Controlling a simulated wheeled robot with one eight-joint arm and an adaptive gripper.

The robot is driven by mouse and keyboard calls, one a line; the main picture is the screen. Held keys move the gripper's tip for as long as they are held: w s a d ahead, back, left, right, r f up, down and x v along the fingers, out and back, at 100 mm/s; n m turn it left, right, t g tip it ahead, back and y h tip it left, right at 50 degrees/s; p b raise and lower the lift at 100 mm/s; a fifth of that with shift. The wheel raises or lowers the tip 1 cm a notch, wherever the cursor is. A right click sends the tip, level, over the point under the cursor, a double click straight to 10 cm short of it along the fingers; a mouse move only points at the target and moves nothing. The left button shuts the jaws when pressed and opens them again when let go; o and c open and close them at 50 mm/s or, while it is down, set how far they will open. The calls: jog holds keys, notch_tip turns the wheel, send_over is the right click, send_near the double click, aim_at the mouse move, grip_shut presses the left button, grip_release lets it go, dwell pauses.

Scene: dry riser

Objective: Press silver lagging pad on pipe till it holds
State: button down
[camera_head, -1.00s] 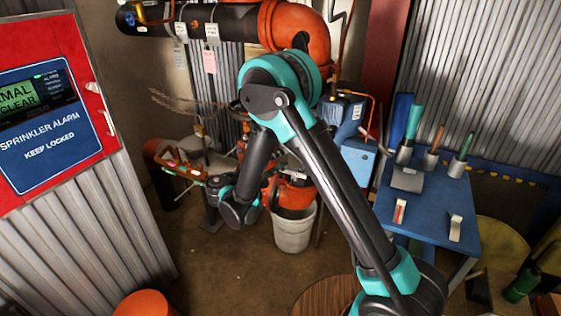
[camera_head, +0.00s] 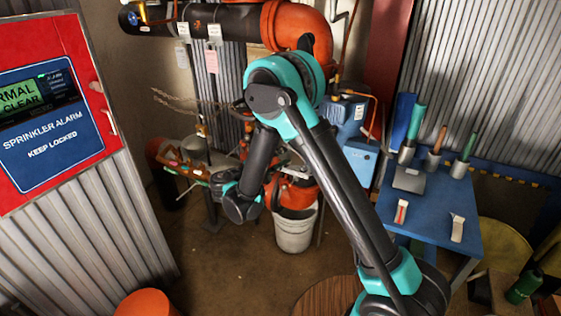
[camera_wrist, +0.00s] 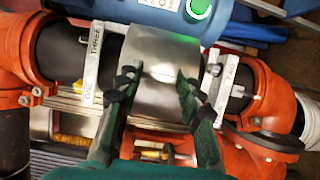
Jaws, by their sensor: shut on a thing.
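The silver lagging pad (camera_wrist: 162,78) is a shiny curved sheet lying over the dark pipe (camera_wrist: 62,52) in the wrist view. My gripper (camera_wrist: 157,84) has one dark green finger at each side of the pad and is shut on it. The pad lies against the pipe's upper face between two white lettered collars, the left one (camera_wrist: 93,62) and the right one (camera_wrist: 213,84). Whether it sticks cannot be told. In the head view my arm's bent end hides the gripper and the pad.
Orange pipe fittings (camera_wrist: 20,62) flank the pipe closely. A blue housing with a green button (camera_wrist: 198,8) sits just above the pad. In the head view, a blue table (camera_head: 425,215) with tools stands right, a white bucket (camera_head: 295,233) below, and a red alarm panel (camera_head: 50,120) left.

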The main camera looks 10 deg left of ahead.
jog(key=w+d, duration=0.2)
jog(key=w, duration=0.4)
jog(key=shift+w+d, duration=0.25)
jog(key=shift+w, duration=0.1)
jog(key=shift+w+d, duration=0.15)
jog(key=shift+w, duration=0.3)
dwell(2.3)
jog(key=c, duration=0.9)
grip_release()
